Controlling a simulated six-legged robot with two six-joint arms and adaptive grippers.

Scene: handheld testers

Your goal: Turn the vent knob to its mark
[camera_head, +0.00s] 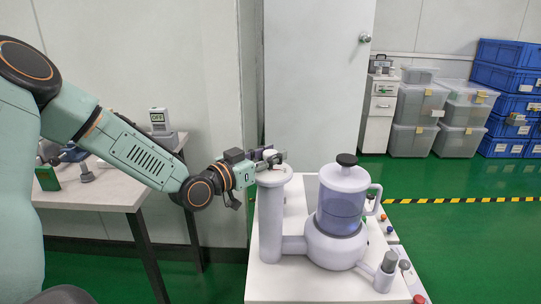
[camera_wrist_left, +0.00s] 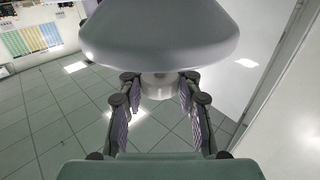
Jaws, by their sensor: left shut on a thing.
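A white column with a flared round top (camera_head: 272,178) stands at the left of a white apparatus. The vent knob, a small pale cylinder (camera_wrist_left: 158,90), sits at the flared top, which fills the upper part of the left wrist view (camera_wrist_left: 160,35). My left gripper (camera_head: 272,158) is at the column top, its arm coming in from the left. In the left wrist view its two fingers (camera_wrist_left: 158,76) are on either side of the knob, shut on it. The fingers hide most of the knob in the head view. I cannot make out its mark. My right gripper is out of view.
A jug-like clear vessel (camera_head: 341,207) with a black cap stands right of the column on the white table (camera_head: 292,285). A side table (camera_head: 120,190) with a small display (camera_head: 158,121) is at left. Crates (camera_head: 507,80) stand far back right.

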